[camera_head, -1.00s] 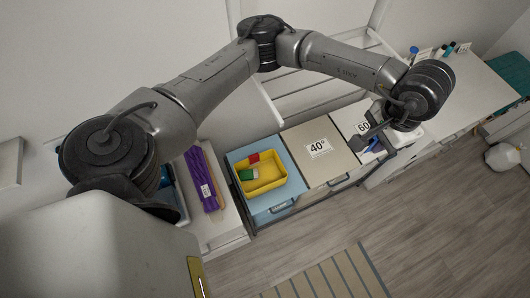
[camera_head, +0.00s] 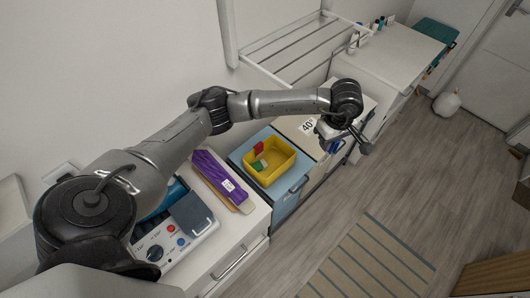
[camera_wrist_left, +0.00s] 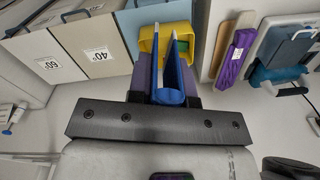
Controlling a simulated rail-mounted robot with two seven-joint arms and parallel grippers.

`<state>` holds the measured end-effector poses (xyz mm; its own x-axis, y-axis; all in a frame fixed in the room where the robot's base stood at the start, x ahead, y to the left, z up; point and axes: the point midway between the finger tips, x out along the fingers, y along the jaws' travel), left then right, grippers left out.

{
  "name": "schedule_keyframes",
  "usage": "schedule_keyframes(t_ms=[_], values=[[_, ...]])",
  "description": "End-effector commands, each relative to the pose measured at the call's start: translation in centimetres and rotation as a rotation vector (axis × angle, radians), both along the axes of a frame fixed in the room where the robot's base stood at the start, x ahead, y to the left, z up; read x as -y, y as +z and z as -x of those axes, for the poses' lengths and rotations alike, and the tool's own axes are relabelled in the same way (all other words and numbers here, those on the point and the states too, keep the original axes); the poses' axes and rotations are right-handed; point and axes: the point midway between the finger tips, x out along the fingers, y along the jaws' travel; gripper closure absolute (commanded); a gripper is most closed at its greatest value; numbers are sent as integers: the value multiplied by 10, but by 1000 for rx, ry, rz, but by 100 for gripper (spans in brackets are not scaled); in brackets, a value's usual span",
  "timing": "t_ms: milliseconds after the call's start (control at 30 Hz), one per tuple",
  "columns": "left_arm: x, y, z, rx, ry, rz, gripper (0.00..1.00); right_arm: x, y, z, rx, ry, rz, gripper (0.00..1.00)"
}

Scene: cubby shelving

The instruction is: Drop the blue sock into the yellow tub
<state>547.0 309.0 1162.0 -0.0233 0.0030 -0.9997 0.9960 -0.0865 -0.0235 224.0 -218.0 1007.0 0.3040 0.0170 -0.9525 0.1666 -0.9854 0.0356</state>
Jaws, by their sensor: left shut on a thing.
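The yellow tub (camera_head: 283,174) stands on a light-blue bin top left of my left gripper (camera_head: 352,143) in the head view. A red item (camera_head: 259,148) and a green-and-white item (camera_head: 258,165) lie in it. My left gripper is shut on the blue sock (camera_wrist_left: 169,97), which hangs between the fingers in the left wrist view. In the head view the sock is mostly hidden by the gripper. The tub (camera_wrist_left: 147,40) shows partly behind the sock in the wrist view. The sock is outside the tub, near the bin labelled 40°. My right gripper is not in view.
A purple packet (camera_head: 220,177) lies on the white counter left of the tub, beside a device with knobs (camera_head: 172,240). A wall drying rack (camera_head: 290,50) is behind the arm. A white worktop (camera_head: 390,50) lies beyond. Floor in front is open, with a striped mat (camera_head: 370,260).

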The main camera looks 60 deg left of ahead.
Motion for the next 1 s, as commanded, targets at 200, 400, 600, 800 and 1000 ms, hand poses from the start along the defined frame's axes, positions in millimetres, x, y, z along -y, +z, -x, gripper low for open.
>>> schedule_keyframes(t_ms=[200,400,600,800,1000], values=[[-82,-109,5,-6,712,-5,100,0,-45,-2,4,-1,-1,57],[-151,-182,26,-3,1255,-8,100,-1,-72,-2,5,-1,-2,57],[-202,-229,50,-1,1636,-7,100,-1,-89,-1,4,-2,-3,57],[-230,-252,66,1,1843,-4,100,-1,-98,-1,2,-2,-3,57],[-238,-262,71,2,1907,-4,100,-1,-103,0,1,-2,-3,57]])
